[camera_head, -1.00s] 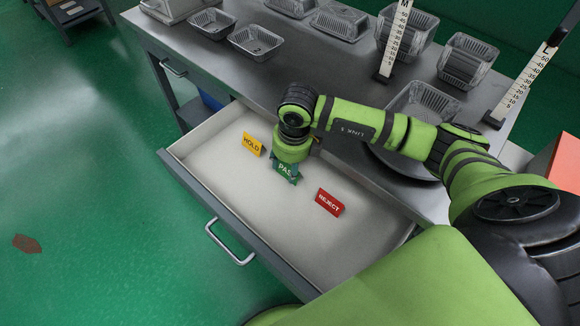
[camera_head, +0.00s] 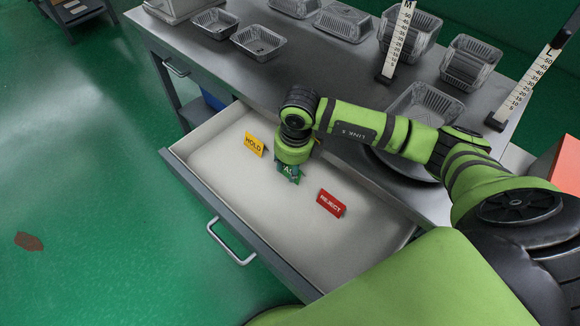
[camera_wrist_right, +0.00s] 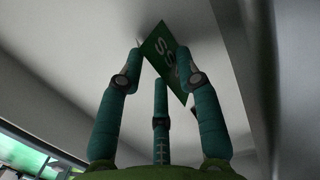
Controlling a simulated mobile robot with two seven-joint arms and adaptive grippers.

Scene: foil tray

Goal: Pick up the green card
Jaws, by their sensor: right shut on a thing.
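The green card (camera_head: 288,170) is in the open drawer (camera_head: 225,193) in the head view, partly hidden by my right gripper (camera_head: 290,175). In the right wrist view the card (camera_wrist_right: 167,58) is tilted, with white letters on it, and sits between the teal fingers of the right gripper (camera_wrist_right: 160,65). The right gripper is shut on the card. Whether the card still touches the drawer floor I cannot tell. My left gripper is not in view.
A yellow HOLD card (camera_head: 254,145) stands left of the gripper and a red REJECT card (camera_head: 331,203) stands to its right, both in the drawer. Foil trays (camera_head: 258,42) and two upright scales (camera_head: 398,42) stand on the metal table (camera_head: 300,75).

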